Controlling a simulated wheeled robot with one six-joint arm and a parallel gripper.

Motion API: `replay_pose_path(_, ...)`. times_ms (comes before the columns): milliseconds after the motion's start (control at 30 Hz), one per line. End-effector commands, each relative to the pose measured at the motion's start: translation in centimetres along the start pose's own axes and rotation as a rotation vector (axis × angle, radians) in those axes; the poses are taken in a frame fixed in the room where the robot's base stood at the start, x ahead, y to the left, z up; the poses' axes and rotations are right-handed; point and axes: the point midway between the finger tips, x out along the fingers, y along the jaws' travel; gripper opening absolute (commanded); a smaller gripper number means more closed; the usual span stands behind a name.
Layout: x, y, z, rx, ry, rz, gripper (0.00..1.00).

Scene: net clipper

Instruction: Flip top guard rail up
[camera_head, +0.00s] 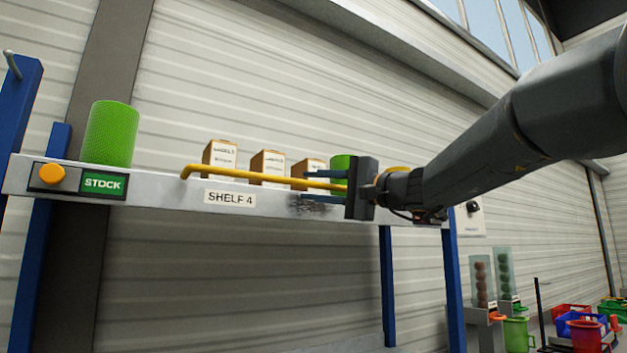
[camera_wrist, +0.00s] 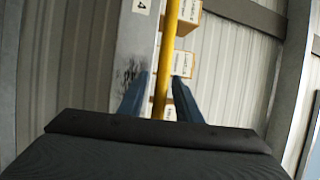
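The yellow guard rail (camera_head: 240,174) runs along the front edge of the shelf marked SHELF 4 (camera_head: 150,185), just above its label. Its left end bends toward the shelf. My gripper (camera_head: 305,186) is at the rail's right part, pointing left, with one blue finger above the rail and one below. In the wrist view the rail (camera_wrist: 168,45) passes between the two fingers of my gripper (camera_wrist: 159,78), with a gap visible on each side. The fingers are open around the rail. The rail's right end is hidden behind my gripper and arm.
Several cardboard boxes (camera_head: 220,157) stand on the shelf behind the rail. A green cylinder (camera_head: 111,134) stands at the left end, above a STOCK sign (camera_head: 103,184) and an orange button (camera_head: 52,174). Another green item (camera_head: 340,162) is partly behind my gripper. Space below the shelf is clear.

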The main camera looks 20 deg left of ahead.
Motion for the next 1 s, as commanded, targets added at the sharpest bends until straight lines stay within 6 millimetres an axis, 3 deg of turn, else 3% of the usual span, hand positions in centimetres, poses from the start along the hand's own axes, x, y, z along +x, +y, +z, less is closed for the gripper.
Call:
replay_pose_path(333,0.36,0.06,-0.19,0.000,0.003,0.000,0.31)
replay_pose_path(533,0.32,0.05,-0.21,0.000,0.004,0.001,0.00)
replay_pose_path(1000,-0.55,-0.62,-0.29,0.014,0.019,0.042,0.00)
